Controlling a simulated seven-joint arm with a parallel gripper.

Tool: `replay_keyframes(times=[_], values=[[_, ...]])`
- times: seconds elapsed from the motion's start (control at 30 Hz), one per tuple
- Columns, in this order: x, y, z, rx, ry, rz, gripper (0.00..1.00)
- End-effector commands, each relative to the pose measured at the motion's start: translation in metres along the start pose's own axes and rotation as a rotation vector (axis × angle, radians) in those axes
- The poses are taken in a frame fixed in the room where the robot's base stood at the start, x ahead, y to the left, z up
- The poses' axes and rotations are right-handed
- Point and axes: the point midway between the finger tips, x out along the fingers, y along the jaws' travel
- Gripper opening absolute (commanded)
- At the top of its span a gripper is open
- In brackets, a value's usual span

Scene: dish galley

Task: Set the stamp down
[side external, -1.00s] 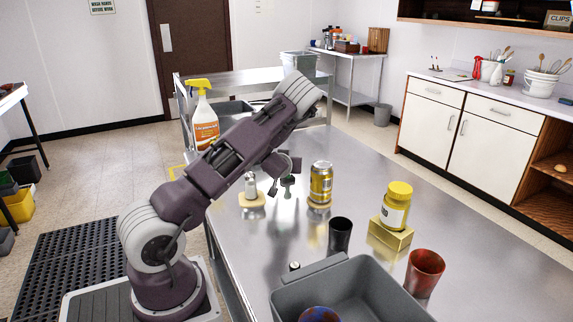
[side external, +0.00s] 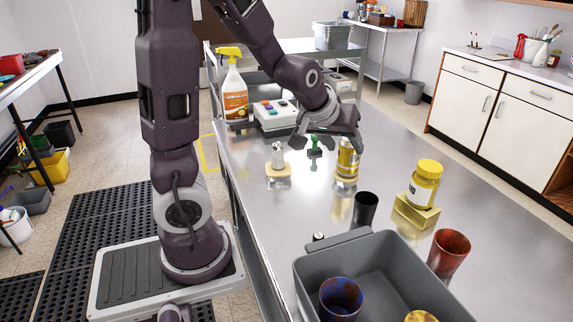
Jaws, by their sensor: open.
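The stamp (side external: 314,153), small and dark green with a knobbed handle, appears to stand upright on the steel table (side external: 262,215). My gripper (side external: 328,144) is open, with its fingers spread around or just above the handle. I cannot tell whether a finger touches it. The right finger overlaps the top of a gold can (side external: 346,171) in the picture.
A small pale bottle (side external: 277,157) on a tan block stands left of the stamp. A white box with coloured buttons (side external: 275,114) and a spray bottle (side external: 234,95) are behind.

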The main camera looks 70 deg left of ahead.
Motion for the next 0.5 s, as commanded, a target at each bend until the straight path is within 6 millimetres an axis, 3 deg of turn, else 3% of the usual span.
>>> replay_keyframes(times=[0.03, 0.1, 0.2, 0.33, 0.5], values=[[-0.043, 0.022, 0.017, 0.082, -0.046, 0.085, 0.51], [-0.099, 0.037, 0.052, 0.235, -0.118, 0.166, 0.51], [-0.159, 0.033, 0.101, 0.445, -0.178, 0.222, 0.51], [-0.199, 0.015, 0.142, 0.620, -0.212, 0.229, 0.51], [-0.208, 0.006, 0.155, 0.675, -0.227, 0.221, 0.51]])
